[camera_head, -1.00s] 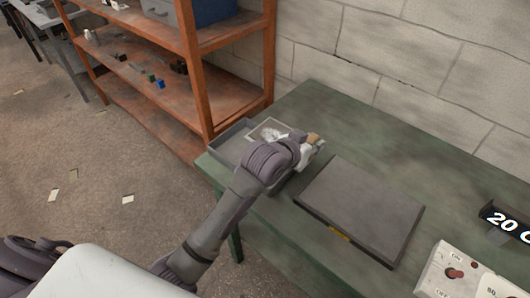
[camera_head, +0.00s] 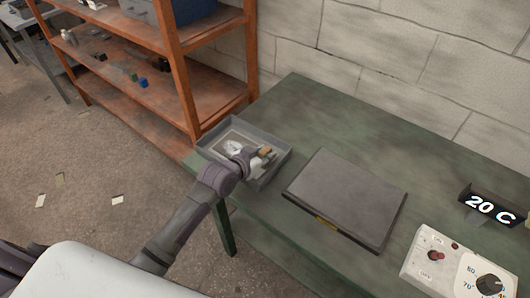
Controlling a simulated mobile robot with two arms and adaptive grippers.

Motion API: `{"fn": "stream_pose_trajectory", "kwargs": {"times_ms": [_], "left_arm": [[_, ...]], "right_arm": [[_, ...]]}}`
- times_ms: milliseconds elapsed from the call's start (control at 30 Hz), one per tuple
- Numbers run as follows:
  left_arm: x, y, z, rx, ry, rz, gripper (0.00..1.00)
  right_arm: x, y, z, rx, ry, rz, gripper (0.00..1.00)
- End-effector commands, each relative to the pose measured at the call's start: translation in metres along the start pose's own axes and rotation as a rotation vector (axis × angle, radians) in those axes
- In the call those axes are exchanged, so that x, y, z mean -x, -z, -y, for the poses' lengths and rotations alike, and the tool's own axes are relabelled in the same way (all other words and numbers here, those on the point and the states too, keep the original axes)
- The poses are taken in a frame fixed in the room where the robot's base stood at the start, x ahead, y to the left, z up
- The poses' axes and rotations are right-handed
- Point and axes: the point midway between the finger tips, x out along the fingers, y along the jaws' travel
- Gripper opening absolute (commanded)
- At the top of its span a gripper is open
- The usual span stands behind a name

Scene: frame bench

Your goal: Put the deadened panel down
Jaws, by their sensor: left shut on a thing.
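The panel (camera_head: 228,138) is a thin grey-brown sheet with a pale, crinkled silvery patch on its middle. It shows inside the outline of a shallow grey tray (camera_head: 283,157) at the table's left end. I cannot tell whether it touches the tray floor. My left gripper (camera_head: 257,160) is over the right part of the tray, shut on the panel's right side; the gripper and wrist hide that edge. A small tan piece shows at the fingers. My right gripper is not in view.
A dark flat plate (camera_head: 347,196) with a yellow label lies right of the tray on the green table (camera_head: 312,111). A control box (camera_head: 432,256) and a "20 C" display (camera_head: 492,207) stand further right. An orange shelf (camera_head: 181,75) stands behind left.

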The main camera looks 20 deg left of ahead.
Motion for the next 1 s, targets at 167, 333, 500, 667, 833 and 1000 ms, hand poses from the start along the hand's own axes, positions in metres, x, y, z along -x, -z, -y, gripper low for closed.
{"fn": "stream_pose_trajectory", "kwargs": {"times_ms": [167, 333, 500, 667, 833, 1000], "left_arm": [[-0.001, -0.001, 0.000, -0.001, 0.000, -0.003, 0.00], [-0.001, -0.001, 0.000, 0.000, 0.000, 0.000, 0.39], [-0.001, -0.001, 0.000, 0.000, 0.000, 0.000, 0.39], [0.008, 0.000, 0.000, 0.000, 0.000, -0.001, 0.39], [0.040, -0.001, 0.000, -0.002, 0.000, 0.000, 0.39], [0.077, -0.002, 0.000, -0.003, 0.000, 0.000, 0.39]], "right_arm": [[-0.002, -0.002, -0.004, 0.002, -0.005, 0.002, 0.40], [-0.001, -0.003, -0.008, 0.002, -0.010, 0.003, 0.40], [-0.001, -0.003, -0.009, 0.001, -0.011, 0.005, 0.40], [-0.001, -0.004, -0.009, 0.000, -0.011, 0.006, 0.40], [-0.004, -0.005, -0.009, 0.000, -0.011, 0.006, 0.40], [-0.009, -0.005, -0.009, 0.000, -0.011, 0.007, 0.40]]}}
